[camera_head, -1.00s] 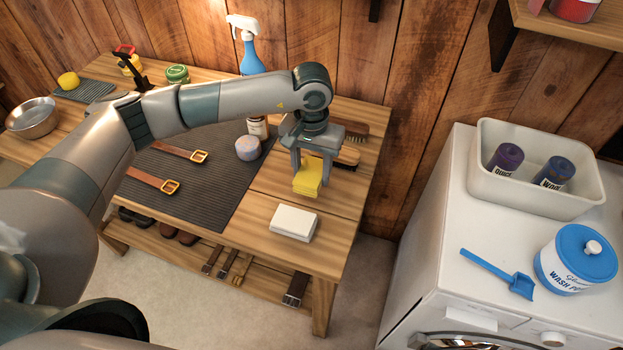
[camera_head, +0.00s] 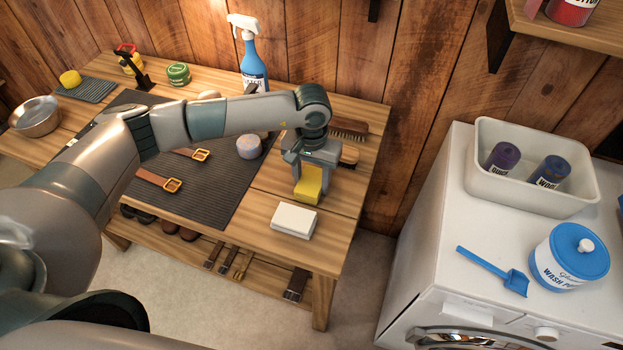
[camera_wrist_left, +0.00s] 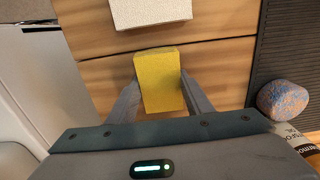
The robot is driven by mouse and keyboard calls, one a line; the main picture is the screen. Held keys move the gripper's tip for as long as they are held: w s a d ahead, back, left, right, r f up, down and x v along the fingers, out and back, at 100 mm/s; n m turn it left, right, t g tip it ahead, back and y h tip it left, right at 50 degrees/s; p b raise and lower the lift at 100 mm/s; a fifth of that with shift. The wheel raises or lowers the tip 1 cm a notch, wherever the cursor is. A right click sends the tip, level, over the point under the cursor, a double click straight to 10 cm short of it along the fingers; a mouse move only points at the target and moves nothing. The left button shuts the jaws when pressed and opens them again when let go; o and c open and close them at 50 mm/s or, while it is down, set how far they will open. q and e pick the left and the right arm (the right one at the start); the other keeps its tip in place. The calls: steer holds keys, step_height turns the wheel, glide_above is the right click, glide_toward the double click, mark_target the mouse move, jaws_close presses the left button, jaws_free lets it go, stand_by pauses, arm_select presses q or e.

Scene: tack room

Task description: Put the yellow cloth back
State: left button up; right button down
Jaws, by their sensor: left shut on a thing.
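The yellow cloth (camera_head: 308,186) is a small folded block at the right end of the wooden workbench. It also shows in the left wrist view (camera_wrist_left: 159,80), between the two fingers. My left gripper (camera_head: 309,180) points down over it and is shut on it. I cannot tell whether the cloth touches the bench top. A folded white cloth (camera_head: 294,221) lies on the bench just in front of it, apart from it; it also shows in the left wrist view (camera_wrist_left: 150,12). My right gripper is not in view.
Brushes (camera_head: 348,130) lie behind the gripper, partly hidden. A round blue-pink sponge (camera_head: 249,147) and belts sit on the dark mat (camera_head: 215,195). A blue spray bottle (camera_head: 251,66) stands at the back. A white washer (camera_head: 440,235) with a bin (camera_head: 535,190) stands to the right.

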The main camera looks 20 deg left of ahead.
arm_select(q)
steer(key=o, duration=1.1)
steer(key=shift+r+p, duration=0.15)
steer(key=shift+p, duration=0.15)
